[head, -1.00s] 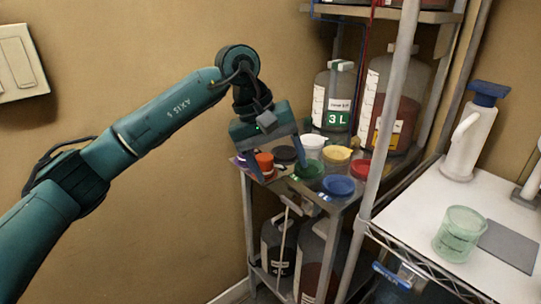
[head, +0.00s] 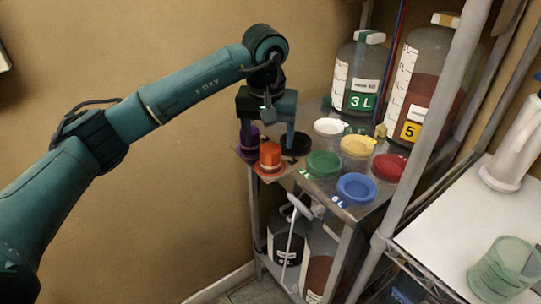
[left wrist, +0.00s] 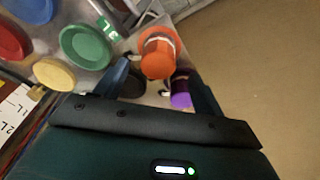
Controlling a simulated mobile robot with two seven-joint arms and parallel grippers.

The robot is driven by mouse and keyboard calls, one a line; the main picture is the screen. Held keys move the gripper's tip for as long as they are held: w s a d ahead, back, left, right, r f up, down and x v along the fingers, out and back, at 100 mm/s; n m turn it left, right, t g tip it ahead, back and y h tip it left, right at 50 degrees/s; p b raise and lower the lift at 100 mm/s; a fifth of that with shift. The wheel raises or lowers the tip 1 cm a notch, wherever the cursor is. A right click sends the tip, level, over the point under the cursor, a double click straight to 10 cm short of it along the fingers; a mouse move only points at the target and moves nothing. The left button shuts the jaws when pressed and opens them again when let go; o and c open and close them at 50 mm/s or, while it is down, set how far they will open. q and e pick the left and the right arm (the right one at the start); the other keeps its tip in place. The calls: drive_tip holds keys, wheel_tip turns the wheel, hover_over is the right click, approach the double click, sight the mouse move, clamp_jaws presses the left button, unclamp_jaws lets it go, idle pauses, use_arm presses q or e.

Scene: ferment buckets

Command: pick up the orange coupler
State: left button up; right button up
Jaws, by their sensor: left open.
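The orange coupler (head: 270,157) stands upright on the front left corner of the metal shelf, on an orange patch. My left gripper (head: 268,143) is open above and behind it, its fingers pointing down to either side in the head view. In the left wrist view the orange coupler (left wrist: 158,52) stands clear beyond the gripper's dark body, with a blue finger (left wrist: 118,76) to its left. I cannot tell whether the fingers reach down to its height. My right gripper is in neither view.
A purple coupler (head: 249,141) stands close left of the orange one, and a black lid (head: 296,143) lies close right. Green (head: 324,164), blue (head: 356,188), white, yellow and red lids cover the shelf to the right. Large jugs (head: 358,78) stand behind. A shelf post (head: 432,120) rises at right.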

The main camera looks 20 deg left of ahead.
sight(270, 148)
use_arm(q)
drive_tip(key=shift+w+d+f+p, duration=0.1)
drive_tip(key=shift+w+f+p, duration=0.15)
drive_tip(key=shift+f, duration=1.15)
drive_tip(key=shift+w+f+p, duration=0.2)
drive_tip(key=shift+f, duration=1.15)
drive_tip(key=shift+c, duration=0.3)
drive_tip(key=c, duration=1.1)
